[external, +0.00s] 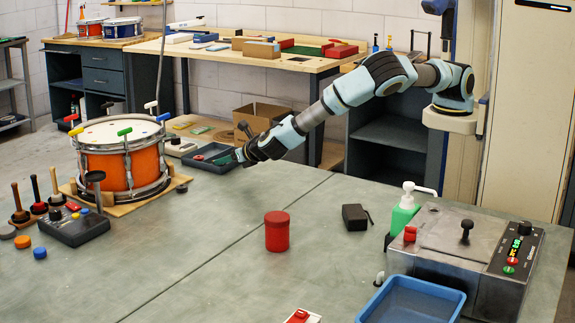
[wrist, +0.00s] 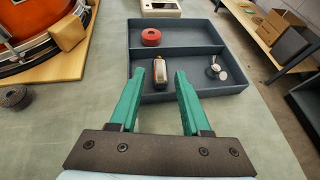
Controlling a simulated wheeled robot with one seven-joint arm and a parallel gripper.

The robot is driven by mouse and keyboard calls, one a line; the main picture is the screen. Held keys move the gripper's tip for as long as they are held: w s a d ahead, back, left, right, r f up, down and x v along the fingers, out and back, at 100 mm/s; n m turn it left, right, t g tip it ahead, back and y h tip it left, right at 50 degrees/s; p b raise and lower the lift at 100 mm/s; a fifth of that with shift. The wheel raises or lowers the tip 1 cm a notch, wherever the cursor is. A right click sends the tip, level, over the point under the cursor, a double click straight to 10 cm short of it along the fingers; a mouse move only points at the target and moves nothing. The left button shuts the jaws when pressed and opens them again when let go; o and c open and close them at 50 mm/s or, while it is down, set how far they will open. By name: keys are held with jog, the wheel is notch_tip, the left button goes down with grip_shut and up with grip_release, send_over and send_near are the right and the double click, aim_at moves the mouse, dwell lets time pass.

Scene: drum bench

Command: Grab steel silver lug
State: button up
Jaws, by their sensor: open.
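The steel silver lug seems to be the small oblong metal piece (wrist: 160,68) with a shiny top and brownish sides, in the near compartment of a dark tray (wrist: 205,97). My gripper (wrist: 159,74) is open; its two green fingers point into that compartment. In the wrist view the lug appears between the fingertips, with a gap on each side; I cannot tell how far above it they are. In the external view my gripper (external: 240,155) is at the right end of the tray (external: 196,164), and the lug cannot be made out there.
A shiny silver piece with round ends (wrist: 216,70) lies to the right in the same compartment. A red ring (wrist: 151,37) sits in the far compartment. An orange drum (external: 105,168) stands left of the tray.

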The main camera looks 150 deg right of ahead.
jog(key=x, duration=0.2)
jog(key=shift+d+f+b, duration=0.2)
jog(key=shift+d+b, duration=0.1)
jog(key=shift+b, duration=0.05)
jog(key=shift+s, duration=0.1)
grip_shut()
